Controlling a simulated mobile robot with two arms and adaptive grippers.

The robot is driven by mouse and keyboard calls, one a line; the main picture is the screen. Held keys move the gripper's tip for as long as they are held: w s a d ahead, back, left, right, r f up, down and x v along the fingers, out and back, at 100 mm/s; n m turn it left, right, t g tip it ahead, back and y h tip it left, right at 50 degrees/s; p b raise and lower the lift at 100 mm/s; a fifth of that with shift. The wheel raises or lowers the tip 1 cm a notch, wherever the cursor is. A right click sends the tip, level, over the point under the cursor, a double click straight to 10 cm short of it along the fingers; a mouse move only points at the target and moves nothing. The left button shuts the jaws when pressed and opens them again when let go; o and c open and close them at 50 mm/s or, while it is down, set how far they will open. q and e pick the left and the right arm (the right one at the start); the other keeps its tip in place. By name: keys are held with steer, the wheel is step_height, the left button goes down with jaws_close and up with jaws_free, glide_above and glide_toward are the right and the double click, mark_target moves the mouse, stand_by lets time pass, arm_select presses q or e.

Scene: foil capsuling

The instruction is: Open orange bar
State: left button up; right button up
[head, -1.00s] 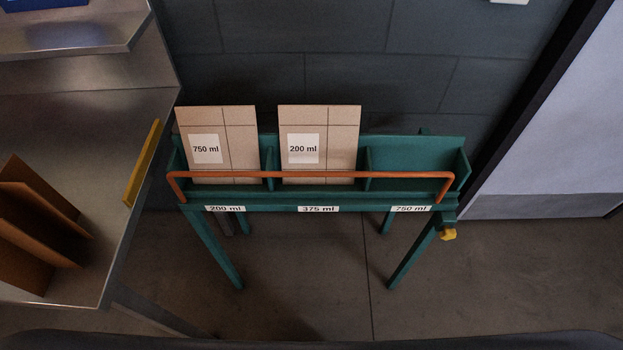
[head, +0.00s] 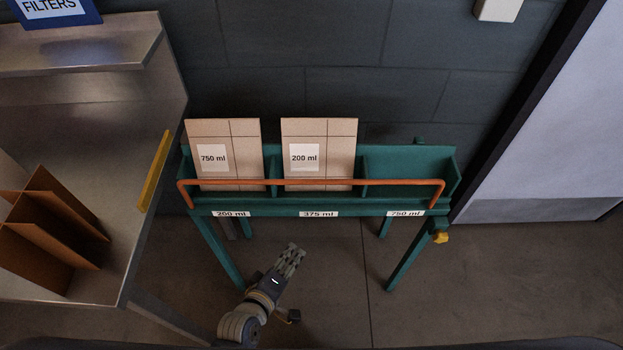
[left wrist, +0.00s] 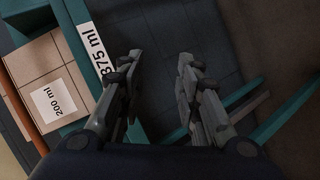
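The orange bar (head: 400,182) runs across the front of a green rack (head: 405,160), in front of its compartments, with both ends bent down to the rack's front. It also shows at the left edge of the left wrist view (left wrist: 22,112). A flat carton labelled 750 ml (head: 221,130) stands in the left compartment and one labelled 200 ml (head: 318,128) in the middle one; the right compartment is empty. My left gripper (head: 292,252) is below and in front of the rack, apart from the bar. In the left wrist view its fingers (left wrist: 160,62) are spread and empty. My right gripper is not in view.
Rack labels read 200 ml, 375 ml and 750 ml from left to right. A yellow knob (head: 441,237) sits at the rack's right leg. A metal table (head: 120,225) with a brown divider (head: 50,215) stands at left. The floor before the rack is clear.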

mark_target(312, 182)
arm_select(q)
step_height(312, 182, up, 19)
steer(key=w+d+n+t+h+p, duration=0.1)
steer(key=w+d+n+t, duration=0.1)
steer(key=n+t, duration=0.2)
steer(key=x, duration=1.1)
steer(key=shift+a+f+p, duration=0.15)
steer(key=shift+f+p, duration=0.1)
steer(key=shift+p, duration=0.15)
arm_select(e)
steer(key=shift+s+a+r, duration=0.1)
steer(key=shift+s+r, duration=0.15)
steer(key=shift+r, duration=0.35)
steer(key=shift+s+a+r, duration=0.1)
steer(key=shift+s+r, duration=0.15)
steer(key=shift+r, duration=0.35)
arm_select(q)
jaws_close()
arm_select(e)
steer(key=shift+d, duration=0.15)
